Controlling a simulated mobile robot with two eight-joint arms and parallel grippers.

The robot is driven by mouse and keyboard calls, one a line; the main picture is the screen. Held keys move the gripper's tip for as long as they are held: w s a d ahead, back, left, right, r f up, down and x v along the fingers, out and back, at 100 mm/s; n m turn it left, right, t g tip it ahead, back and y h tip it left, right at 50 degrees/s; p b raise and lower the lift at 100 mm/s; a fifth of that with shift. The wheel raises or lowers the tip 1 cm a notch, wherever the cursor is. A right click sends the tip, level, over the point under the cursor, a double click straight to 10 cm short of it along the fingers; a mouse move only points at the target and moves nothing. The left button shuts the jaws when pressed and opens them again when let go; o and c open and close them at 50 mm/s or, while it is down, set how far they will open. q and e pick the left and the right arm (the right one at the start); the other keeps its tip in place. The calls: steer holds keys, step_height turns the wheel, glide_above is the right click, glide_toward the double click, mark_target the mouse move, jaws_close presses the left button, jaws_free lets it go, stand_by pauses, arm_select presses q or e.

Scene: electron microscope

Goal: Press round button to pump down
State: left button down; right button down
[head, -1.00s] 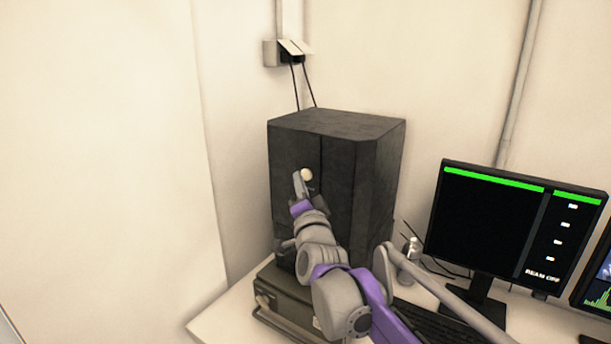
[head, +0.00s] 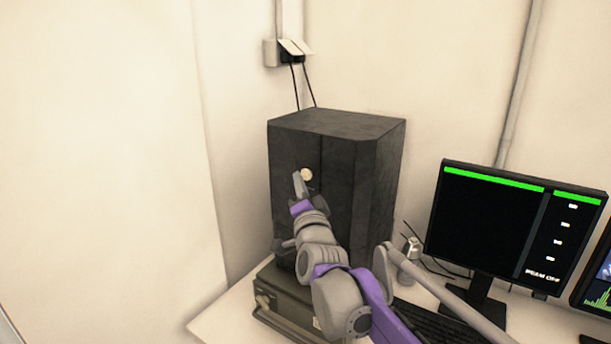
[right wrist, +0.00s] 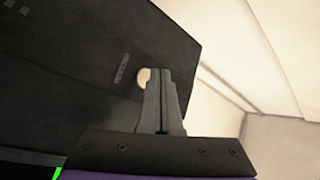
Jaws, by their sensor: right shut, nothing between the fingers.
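The round button (head: 307,174) is a small cream disc on the front of a tall black cabinet (head: 345,125). My right gripper (head: 297,175) is shut and empty, with its fingertips right at the button's left edge in the head view. In the right wrist view the closed fingers (right wrist: 161,72) point at the cabinet face (right wrist: 90,90) and partly cover the button (right wrist: 143,76). Whether the fingertips touch the button I cannot tell. My left gripper is not in view.
A monitor (head: 490,225) reading "BEAM OFF" stands right of the cabinet, with a keyboard (head: 440,322) in front. A small metallic bottle (head: 412,246) stands between them. A dark box (head: 285,300) sits on the white desk (head: 222,318) below the cabinet's front. The wall at left is clear.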

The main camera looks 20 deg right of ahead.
stand_by(0.3)
steer(key=shift+w+d+p, duration=0.3)
steer(key=shift+d, duration=0.05)
steer(key=shift+w+d, duration=0.15)
steer(key=shift+d, duration=0.15)
stand_by(0.6)
steer(key=shift+a, duration=0.15)
stand_by(0.3)
steer(key=shift+s+a, duration=0.5)
steer(key=shift+s+a, duration=0.75)
steer(key=shift+a, duration=0.25)
steer(key=shift+s+a, duration=0.75)
steer(key=shift+a, duration=0.2)
